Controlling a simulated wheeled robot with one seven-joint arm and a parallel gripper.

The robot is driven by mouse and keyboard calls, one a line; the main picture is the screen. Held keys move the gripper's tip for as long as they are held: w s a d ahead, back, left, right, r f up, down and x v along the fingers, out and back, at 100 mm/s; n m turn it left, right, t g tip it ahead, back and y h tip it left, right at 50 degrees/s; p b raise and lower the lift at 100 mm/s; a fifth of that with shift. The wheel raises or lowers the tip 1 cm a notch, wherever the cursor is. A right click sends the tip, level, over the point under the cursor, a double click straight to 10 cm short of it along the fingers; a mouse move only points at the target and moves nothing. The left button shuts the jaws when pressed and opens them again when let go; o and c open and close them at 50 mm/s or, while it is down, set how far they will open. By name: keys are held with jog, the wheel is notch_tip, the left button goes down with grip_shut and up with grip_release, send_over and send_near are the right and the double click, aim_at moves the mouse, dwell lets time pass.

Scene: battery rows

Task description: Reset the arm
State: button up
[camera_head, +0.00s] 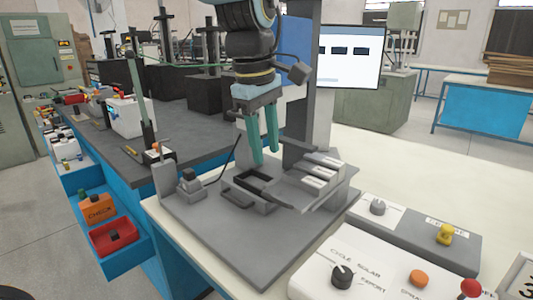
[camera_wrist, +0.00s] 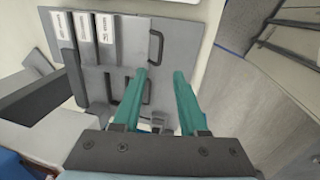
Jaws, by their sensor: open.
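My gripper (camera_head: 264,160) hangs from my arm with two teal fingers pointing down, above the grey fixture plate (camera_head: 220,245) in the head view. In the wrist view my gripper (camera_wrist: 160,75) shows its fingers apart with nothing between them. A dark square frame (camera_head: 247,187) lies on the plate just below the fingertips. Several white-labelled battery blocks (camera_head: 322,170) sit in a row to the right of the gripper; they also show at the upper left of the wrist view (camera_wrist: 82,27). I cannot tell the exact height of the fingertips above the plate.
A control panel (camera_head: 320,268) with knobs and buttons stands at the front right. A monitor (camera_head: 350,62) and a dark upright column stand behind the fixture. A small grey clamp block (camera_head: 190,183) is left on the plate.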

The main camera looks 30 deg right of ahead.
dwell(0.4)
jog(key=w+a+f+m, duration=0.1)
jog(key=w+a+f, duration=0.4)
jog(key=w+a, duration=0.35)
jog(key=w+a+f+m+y, duration=0.1)
jog(key=a+f, duration=0.4)
jog(key=a, duration=0.7)
jog(key=w+a+f+m+t, duration=0.1)
jog(key=a+f, duration=0.3)
jog(key=a, duration=0.9)
jog(key=shift+w+a+f+m+y, duration=0.25)
jog(key=shift+w+f+m+y, duration=0.15)
jog(key=shift+m, duration=0.3)
